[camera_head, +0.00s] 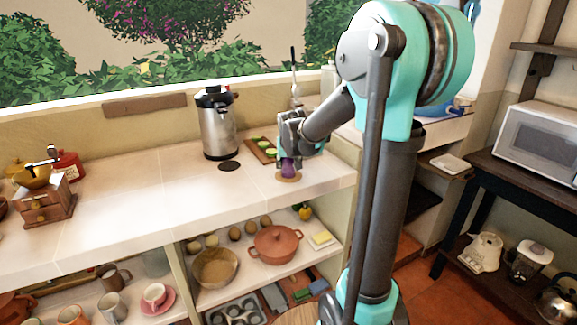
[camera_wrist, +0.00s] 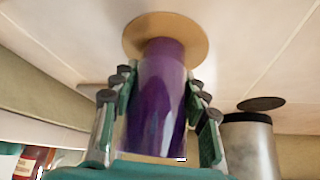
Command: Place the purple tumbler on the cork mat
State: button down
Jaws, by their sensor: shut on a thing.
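The purple tumbler (camera_head: 287,166) is between the fingers of my gripper (camera_head: 288,154), above the counter. In the wrist view the tumbler (camera_wrist: 158,110) fills the space between both sets of green-padded fingers (camera_wrist: 158,84), which are shut on it. The cork mat (camera_head: 289,178) is a round tan disc on the counter directly below the tumbler. In the wrist view the mat (camera_wrist: 195,32) shows around the tumbler's far end. I cannot tell whether the tumbler touches the mat.
A steel urn (camera_head: 218,125) stands left of the gripper, with a dark round mat (camera_head: 229,166) in front of it. A wooden board (camera_head: 262,149) with green items lies just behind. The counter's front edge is close by the cork mat.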

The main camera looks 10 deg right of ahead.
jog(key=c, duration=0.8)
grip_release()
jog(key=shift+f, duration=0.1)
jog(key=d+v, duration=0.1)
jog(key=v, duration=1.1)
jog(key=s+d+f, duration=0.1)
jog(key=s+f, duration=0.6)
jog(key=s, duration=0.1)
jog(key=s+d+f+g, duration=0.1)
jog(key=s+f, duration=0.6)
jog(key=s, duration=0.1)
jog(key=s+d+f+n+g, duration=0.1)
jog(key=s+f, duration=0.6)
jog(key=s, duration=0.1)
jog(key=shift+d+f+y, duration=0.3)
